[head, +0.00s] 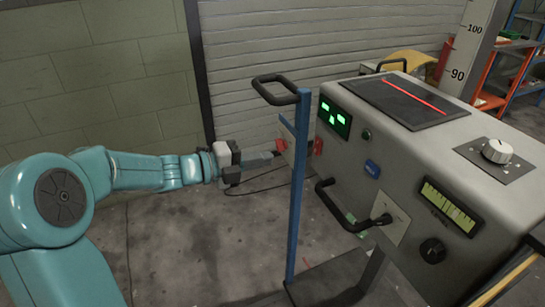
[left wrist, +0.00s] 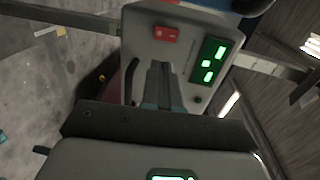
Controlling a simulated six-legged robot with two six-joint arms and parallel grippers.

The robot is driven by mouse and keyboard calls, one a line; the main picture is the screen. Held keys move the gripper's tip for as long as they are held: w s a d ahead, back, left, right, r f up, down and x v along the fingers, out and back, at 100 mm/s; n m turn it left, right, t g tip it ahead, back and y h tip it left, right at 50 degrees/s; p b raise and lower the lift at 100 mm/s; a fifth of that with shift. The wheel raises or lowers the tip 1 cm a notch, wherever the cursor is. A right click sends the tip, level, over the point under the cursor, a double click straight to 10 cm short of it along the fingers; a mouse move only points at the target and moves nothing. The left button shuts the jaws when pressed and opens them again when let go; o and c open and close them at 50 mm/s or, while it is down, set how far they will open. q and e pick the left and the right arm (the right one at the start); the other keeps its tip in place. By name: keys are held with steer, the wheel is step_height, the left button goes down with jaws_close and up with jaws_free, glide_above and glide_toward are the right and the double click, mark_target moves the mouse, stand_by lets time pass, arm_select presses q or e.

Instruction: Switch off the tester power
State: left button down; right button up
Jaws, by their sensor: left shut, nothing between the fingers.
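The tester is a large grey cabinet (head: 352,170) on the right in the head view, with a lit green display (head: 335,117). A red switch (left wrist: 166,34) sits on its light grey panel in the left wrist view, beside the lit green display (left wrist: 208,60). In the head view a red part (head: 318,146) shows just right of the blue post. My left gripper (head: 272,156) is shut and empty, left of the post and near that panel. In the left wrist view its fingers (left wrist: 160,72) point at the panel below the red switch; contact cannot be told. My right gripper is not in view.
The blue post (head: 299,200) with a black handle (head: 280,88) on top stands between my left arm and the tester's front. Another black handle (head: 340,205) juts from the tester. Bare floor (head: 190,250) lies below my left arm.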

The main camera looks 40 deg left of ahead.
mark_target(316, 151)
arm_select(q)
steer(key=x, duration=1.2)
steer(key=shift+b, duration=0.3)
